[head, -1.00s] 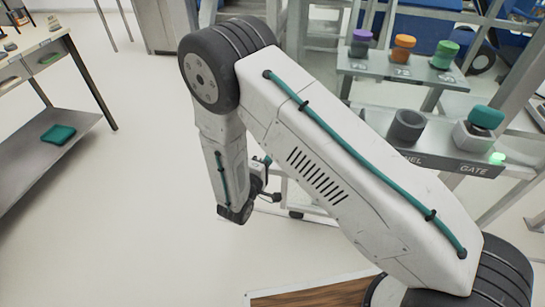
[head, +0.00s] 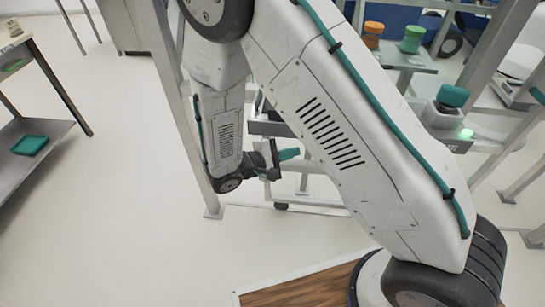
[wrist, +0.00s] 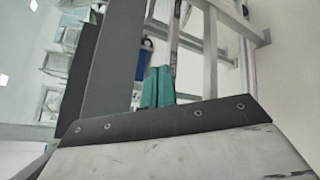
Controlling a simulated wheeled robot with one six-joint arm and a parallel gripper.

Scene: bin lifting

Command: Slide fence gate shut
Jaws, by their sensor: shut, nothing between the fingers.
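My gripper (head: 288,153) shows in the head view at the end of my arm, its teal fingers pointing right beside grey fence framework (head: 212,211). In the wrist view its two teal fingers (wrist: 157,87) are together and empty. A wide grey post (wrist: 113,75) rises just left of the fingers there, and lighter upright bars (wrist: 210,60) stand to their right. I cannot tell which bars belong to the sliding gate. My arm hides much of the fence, and contact between fingers and frame cannot be told.
A block with a teal cap (head: 453,96) and a lit green lamp (head: 466,134) is at right. Orange (head: 373,30) and green (head: 412,40) capped pieces stand on a shelf behind. A bench with a teal tray (head: 29,145) is at left. The floor between is clear.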

